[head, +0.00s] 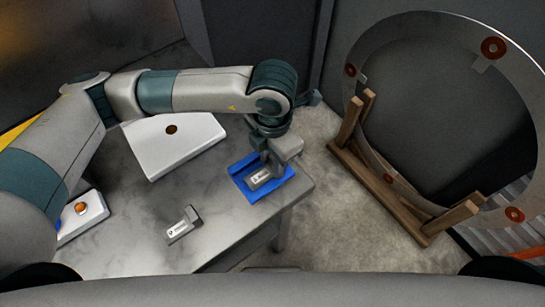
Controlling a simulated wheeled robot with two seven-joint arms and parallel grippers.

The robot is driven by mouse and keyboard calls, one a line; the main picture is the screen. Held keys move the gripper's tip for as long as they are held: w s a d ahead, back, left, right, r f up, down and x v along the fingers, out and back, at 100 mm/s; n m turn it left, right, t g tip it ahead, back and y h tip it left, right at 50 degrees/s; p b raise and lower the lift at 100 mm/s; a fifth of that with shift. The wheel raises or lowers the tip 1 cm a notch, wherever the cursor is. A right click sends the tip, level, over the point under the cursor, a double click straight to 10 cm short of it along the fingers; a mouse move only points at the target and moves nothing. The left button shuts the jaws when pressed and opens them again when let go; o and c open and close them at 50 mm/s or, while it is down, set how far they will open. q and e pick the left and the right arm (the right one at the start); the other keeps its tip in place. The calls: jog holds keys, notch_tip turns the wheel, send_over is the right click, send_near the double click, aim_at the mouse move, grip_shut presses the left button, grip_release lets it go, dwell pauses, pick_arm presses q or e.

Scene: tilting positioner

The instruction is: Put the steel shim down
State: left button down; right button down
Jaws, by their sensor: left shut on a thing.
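I cannot tell whether the shim touches the mat. The gripper and wrist hide part of both. A second, similar pale piece (178,231) with a dark upright end lies on the table, left of the mat and nearer to me. My right gripper is not in view.
The grey table (130,235) carries a white slab (193,148) with a dark round spot and, at left, a pale box with an orange button (82,208). Right of the table, across open floor, a large metal ring (403,20) stands in a wooden cradle (385,196).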

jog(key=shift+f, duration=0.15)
pick_arm(q)
jog(key=shift+f, duration=0.15)
jog(key=c, duration=1.6)
grip_release()
jog(key=shift+o, duration=0.2)
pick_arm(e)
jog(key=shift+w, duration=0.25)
pick_arm(q)
jog(key=shift+r, duration=0.3)
